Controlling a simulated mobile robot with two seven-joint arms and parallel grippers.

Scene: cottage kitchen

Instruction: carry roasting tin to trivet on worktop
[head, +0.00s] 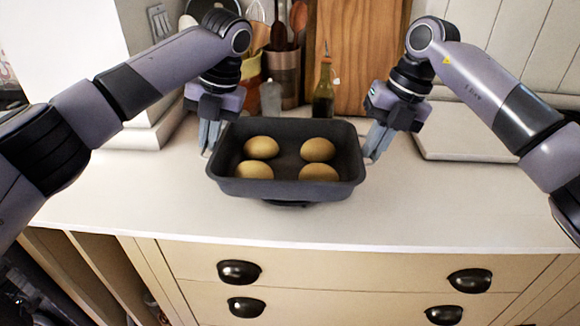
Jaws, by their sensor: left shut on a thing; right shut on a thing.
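A dark grey roasting tin (287,188) with several round golden-brown pieces (318,149) in it is at the middle of the white worktop (130,195). My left gripper (209,150) is shut on the tin's left end. My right gripper (372,155) is shut on its right end. The tin looks about level. A dark edge (287,204) shows just under the tin's front side and may be the trivet; the tin hides the rest. I cannot tell whether the tin touches it.
Behind the tin stand an oil bottle (323,92), a clear glass bottle (271,99), a utensil pot (283,75) and a wooden board (356,58). A pale flat slab (465,135) lies at the right. Drawers with dark handles (239,272) are below the worktop's clear front.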

